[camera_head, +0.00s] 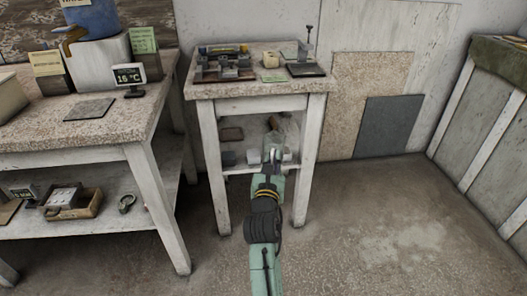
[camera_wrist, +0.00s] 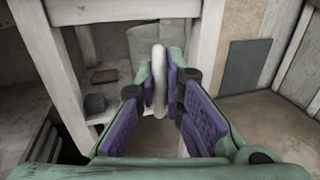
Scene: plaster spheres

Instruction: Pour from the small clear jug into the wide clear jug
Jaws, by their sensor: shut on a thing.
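My gripper (camera_wrist: 163,100) is shut, with its purple pads on either side of a pale, upright, handle-like loop. I take this loop for the handle of the small clear jug (camera_wrist: 159,70). The jug's body is hard to make out; a pale greenish, see-through shape shows just beyond the fingers. In the head view my gripper (camera_head: 272,158) is in front of the small table's lower shelf, and a faint glassy shape stands just above it. I cannot make out the wide clear jug for certain in either view.
The small white-legged table (camera_head: 258,88) carries metal fixtures on its top. Small blocks lie on its lower shelf (camera_head: 236,169). A larger table (camera_head: 60,133) with a display stands at left. A grey panel (camera_head: 388,127) leans on the wall. The floor at right is clear.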

